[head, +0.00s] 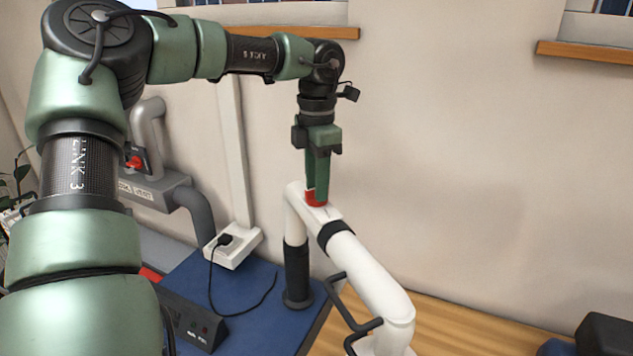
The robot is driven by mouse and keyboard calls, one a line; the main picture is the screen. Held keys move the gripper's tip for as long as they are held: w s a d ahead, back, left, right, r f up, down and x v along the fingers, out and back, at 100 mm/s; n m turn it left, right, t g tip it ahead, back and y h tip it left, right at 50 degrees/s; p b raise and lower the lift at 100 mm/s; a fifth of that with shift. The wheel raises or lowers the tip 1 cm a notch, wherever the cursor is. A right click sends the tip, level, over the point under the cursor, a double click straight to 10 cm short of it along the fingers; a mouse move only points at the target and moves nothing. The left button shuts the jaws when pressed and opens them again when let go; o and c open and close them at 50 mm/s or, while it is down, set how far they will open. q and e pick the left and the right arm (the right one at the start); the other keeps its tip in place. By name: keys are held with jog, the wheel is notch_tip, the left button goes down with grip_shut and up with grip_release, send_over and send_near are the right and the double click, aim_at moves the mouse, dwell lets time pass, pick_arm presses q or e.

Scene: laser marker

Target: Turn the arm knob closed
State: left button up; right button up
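The red arm knob (315,198) sits on top of the white extraction arm (368,272), near its upper left end. My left gripper (317,194) points straight down over the knob, with its green fingers at the knob's two sides. The fingers hide much of the knob. The fingers look close around it, but I cannot tell whether they press on it. My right gripper is not in view.
A grey pipe with another red knob (134,162) stands at the left by the wall. A black box (604,335) is at the lower right. The wall right of the arm is clear.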

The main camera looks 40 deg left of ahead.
pick_arm(q)
jog(key=shift+r, duration=0.1)
jog(key=shift+w+r, duration=0.1)
jog(key=shift+r, duration=0.2)
notch_tip(320, 180, up, 7)
jog(key=shift+b, duration=0.8)
jog(key=shift+f, duration=0.1)
